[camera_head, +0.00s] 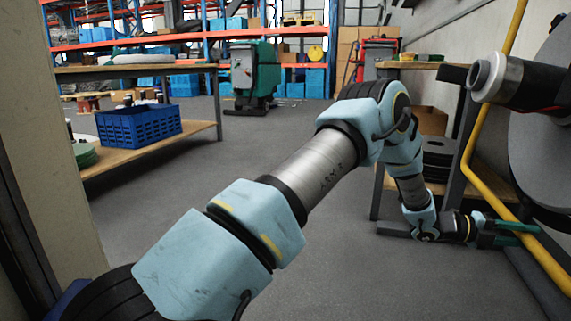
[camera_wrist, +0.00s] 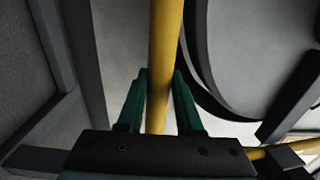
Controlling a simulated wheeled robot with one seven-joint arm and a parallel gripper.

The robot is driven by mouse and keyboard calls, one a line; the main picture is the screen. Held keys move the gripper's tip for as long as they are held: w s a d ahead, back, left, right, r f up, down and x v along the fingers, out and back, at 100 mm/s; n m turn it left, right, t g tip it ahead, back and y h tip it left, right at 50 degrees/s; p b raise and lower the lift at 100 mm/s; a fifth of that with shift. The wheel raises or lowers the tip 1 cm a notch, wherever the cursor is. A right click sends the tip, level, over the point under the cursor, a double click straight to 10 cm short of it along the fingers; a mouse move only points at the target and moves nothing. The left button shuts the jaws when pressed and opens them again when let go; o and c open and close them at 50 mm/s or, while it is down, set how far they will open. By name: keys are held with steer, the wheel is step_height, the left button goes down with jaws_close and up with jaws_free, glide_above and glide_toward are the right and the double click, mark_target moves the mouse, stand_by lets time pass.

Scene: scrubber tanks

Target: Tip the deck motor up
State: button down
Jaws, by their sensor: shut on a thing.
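The deck motor looks to be the dark cylinder with a pale end (camera_head: 530,84) at the upper right of the head view. It lies about level beside a big grey disc (camera_head: 545,150). A yellow bar (camera_head: 468,150) bends and runs down to the right below it. My gripper (camera_head: 520,234) is low at the right, with its green fingers at the bar's lower stretch. In the wrist view my gripper (camera_wrist: 160,85) is shut on the yellow bar (camera_wrist: 164,45), which passes between the fingers. The disc (camera_wrist: 240,50) is close on the right there.
A wooden bench with grey legs (camera_head: 378,190) stands behind my arm, with black discs (camera_head: 438,160) on its lower shelf. A blue crate (camera_head: 138,128) sits on a shelf at left. A green machine (camera_head: 255,72) stands farther back. The middle floor is open.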

steer(key=shift+r+p+v, duration=0.1)
steer(key=shift+p+v, duration=0.1)
steer(key=shift+v, duration=1.1)
steer(key=shift+r+p+v, duration=0.15)
steer(key=shift+p+v, duration=0.05)
steer(key=shift+v, duration=1.15)
steer(key=w+a+r+p, duration=0.2)
steer(key=a, duration=0.4)
steer(key=shift+w+a+r, duration=0.15)
steer(key=shift+w+r, duration=0.05)
steer(key=shift+w, duration=0.05)
steer(key=w+a+r+p, duration=0.2)
steer(key=a+r, duration=0.2)
steer(key=a, duration=0.1)
steer(key=shift+w+a, duration=0.15)
steer(key=shift+a, duration=0.2)
steer(key=shift+r, duration=0.1)
